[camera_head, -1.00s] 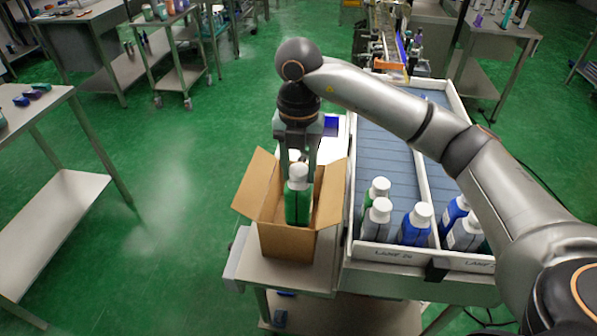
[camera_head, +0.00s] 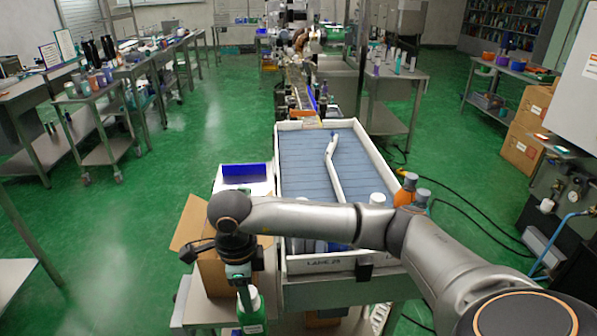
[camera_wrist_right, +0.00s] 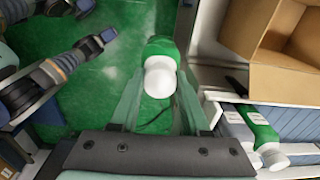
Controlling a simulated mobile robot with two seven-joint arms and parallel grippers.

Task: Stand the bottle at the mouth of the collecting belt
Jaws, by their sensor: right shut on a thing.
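My right gripper (camera_head: 240,275) is shut on a green bottle (camera_head: 251,312) with a white cap, in front of the cardboard box. In the right wrist view the bottle's white cap (camera_wrist_right: 159,77) shows between the two fingers, over the green floor. The collecting belt (camera_head: 305,160) is blue-grey, with white side walls and a white divider. My right arm hides much of its near end. My left gripper is outside the head view; dark jointed parts that look like my left arm show at the left of the right wrist view, their jaws unclear.
An open cardboard box (camera_head: 216,268) stands beside the belt's near end, partly hidden by my arm; it also shows in the right wrist view (camera_wrist_right: 285,70). Bottles stand in the lanes, one showing green and white (camera_wrist_right: 262,130).

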